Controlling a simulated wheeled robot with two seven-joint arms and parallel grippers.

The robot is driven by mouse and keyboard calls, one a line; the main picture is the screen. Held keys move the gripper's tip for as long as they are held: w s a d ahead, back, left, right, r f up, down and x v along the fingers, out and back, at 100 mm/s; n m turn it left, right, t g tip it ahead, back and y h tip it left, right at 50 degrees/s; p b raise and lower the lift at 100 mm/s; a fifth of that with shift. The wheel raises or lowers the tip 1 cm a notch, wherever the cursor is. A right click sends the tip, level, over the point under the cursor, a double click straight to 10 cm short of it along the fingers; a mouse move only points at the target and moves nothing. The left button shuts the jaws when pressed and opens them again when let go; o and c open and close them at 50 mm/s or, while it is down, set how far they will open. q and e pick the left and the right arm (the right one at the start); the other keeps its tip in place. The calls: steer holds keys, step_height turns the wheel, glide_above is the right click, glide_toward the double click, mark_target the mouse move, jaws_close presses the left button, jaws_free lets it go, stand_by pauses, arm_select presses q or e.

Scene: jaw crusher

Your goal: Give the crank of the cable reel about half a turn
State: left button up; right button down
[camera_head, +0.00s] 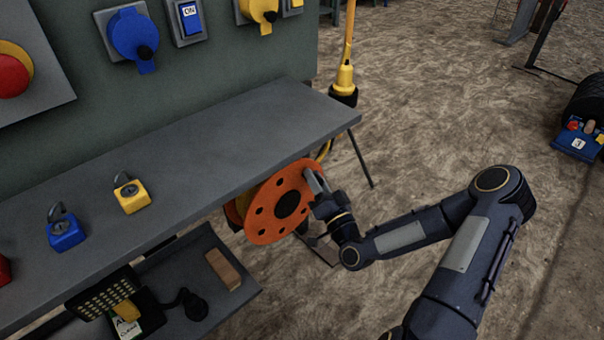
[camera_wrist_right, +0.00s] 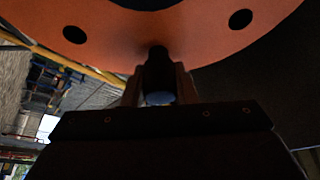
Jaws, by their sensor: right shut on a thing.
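The cable reel (camera_head: 264,223) shows an orange round flange with several dark holes and a black hub, beside the end of the grey bench. My right gripper (camera_head: 315,184) is at the upper right rim of the flange. In the right wrist view the orange flange (camera_wrist_right: 195,32) fills the top. There the fingers of my right gripper (camera_wrist_right: 158,85) are shut on the dark crank handle (camera_wrist_right: 157,68), which stands out from the flange. The handle is mostly hidden by the gripper in the head view. My left gripper is not in view.
The grey bench (camera_head: 220,135) holds a yellow padlock (camera_head: 131,195) and a blue padlock (camera_head: 65,230). A lower shelf (camera_head: 205,318) carries a wooden block (camera_head: 222,269). A yellow post (camera_head: 346,75) stands behind the reel. Open ground lies to the right.

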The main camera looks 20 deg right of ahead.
steer(key=shift+w+d+f+m+g+h, duration=0.15)
steer(key=shift+d+f+m+h, duration=0.15)
steer(key=shift+m, duration=0.3)
steer(key=shift+w+d+f+m+g+h, duration=0.15)
steer(key=shift+d+f+m+h, duration=0.15)
steer(key=shift+m, duration=0.3)
step_height(320, 180, down, 7)
steer(key=d+m+g+h, duration=0.1)
steer(key=d+m+g, duration=0.1)
steer(key=m, duration=0.7)
steer(key=shift+w+g+p, duration=0.25)
steer(key=shift+g+p, duration=0.05)
steer(key=shift+g, duration=0.3)
steer(key=shift+f, duration=0.15)
steer(key=c, duration=1.2)
jaws_free()
steer(key=shift+o, duration=0.2)
